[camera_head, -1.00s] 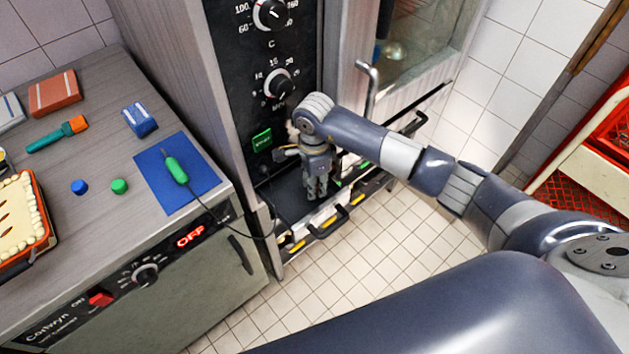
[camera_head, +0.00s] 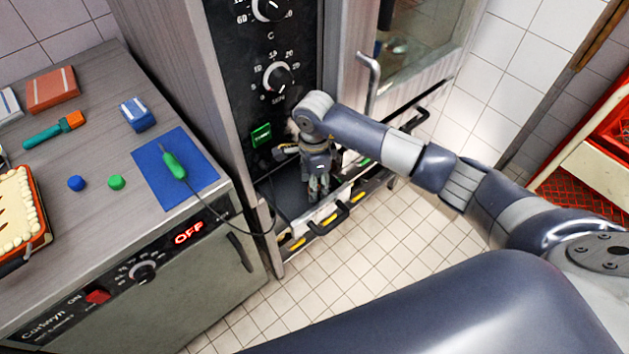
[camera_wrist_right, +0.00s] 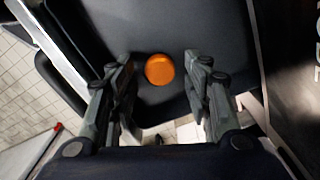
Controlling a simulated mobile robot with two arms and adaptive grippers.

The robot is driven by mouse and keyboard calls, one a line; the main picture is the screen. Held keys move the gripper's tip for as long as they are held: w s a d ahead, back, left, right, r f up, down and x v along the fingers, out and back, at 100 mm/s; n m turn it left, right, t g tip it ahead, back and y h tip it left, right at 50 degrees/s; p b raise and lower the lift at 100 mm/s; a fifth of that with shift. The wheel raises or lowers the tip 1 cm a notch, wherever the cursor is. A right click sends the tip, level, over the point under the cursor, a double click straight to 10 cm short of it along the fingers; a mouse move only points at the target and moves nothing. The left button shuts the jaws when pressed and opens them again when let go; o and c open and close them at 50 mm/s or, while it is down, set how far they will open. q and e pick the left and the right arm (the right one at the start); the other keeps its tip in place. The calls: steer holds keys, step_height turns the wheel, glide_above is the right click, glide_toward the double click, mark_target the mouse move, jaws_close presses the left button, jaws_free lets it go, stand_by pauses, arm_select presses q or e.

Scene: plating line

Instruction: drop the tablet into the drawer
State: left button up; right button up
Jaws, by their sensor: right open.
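My right gripper (camera_head: 318,188) points down over the open dark drawer (camera_head: 287,203) at the foot of the tall oven unit in the head view. The tablet, an orange round disc (camera_wrist_right: 160,69), shows in the right wrist view against the drawer's dark floor (camera_wrist_right: 205,25). It appears between the two fingertips of my open right gripper (camera_wrist_right: 160,60), with a gap on each side. Whether it rests on the floor or is just above it, I cannot tell. The tablet is hidden in the head view. My left gripper is not in view.
A grey counter at left holds a blue mat (camera_head: 196,190) with a green-handled probe (camera_head: 173,164), whose cable hangs toward the oven. Blue (camera_head: 76,183) and green (camera_head: 116,182) small pieces and a pie dish (camera_head: 22,235) stand there. A red rack (camera_head: 612,135) is at right.

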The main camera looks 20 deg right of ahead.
steer(key=shift+r, duration=0.1)
steer(key=shift+r+p, duration=0.25)
steer(key=shift+p, duration=0.1)
steer(key=shift+r+p, duration=0.5)
step_height(320, 180, up, 12)
steer(key=b, duration=0.2)
steer(key=shift+f+b, duration=0.25)
steer(key=shift+b, duration=0.05)
